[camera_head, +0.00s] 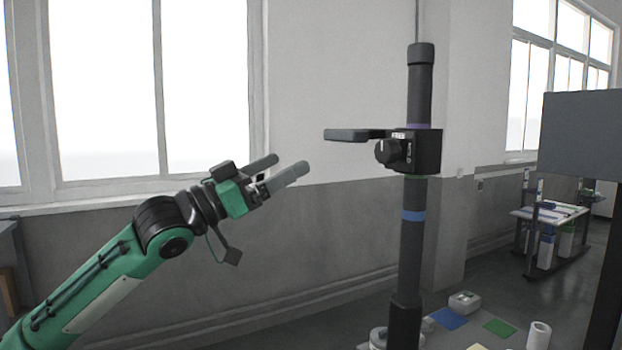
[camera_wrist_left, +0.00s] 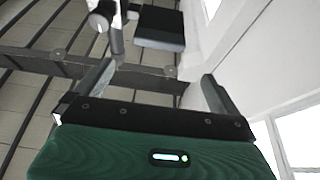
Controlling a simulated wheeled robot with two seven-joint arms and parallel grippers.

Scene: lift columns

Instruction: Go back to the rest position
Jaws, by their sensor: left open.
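My left arm comes in from the left in the head view, with a green and black body. My left gripper (camera_head: 288,164) is open and empty, its two grey fingers pointing up and to the right, in front of the wall. Its fingers also show apart in the left wrist view (camera_wrist_left: 158,76), with nothing between them. A dark lift column (camera_head: 412,240) stands to the right of the gripper. Its carriage (camera_head: 425,152) has a black knob (camera_head: 388,151) and a flat arm (camera_head: 352,134) reaching left. The gripper is apart from it in the picture. My right gripper is out of view.
A light table top (camera_head: 470,319) at the column's foot carries a blue patch (camera_head: 449,318), a green patch (camera_head: 499,328) and a white cylinder (camera_head: 539,335). A dark panel (camera_head: 580,132) stands at right. A work table (camera_head: 549,214) stands farther back.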

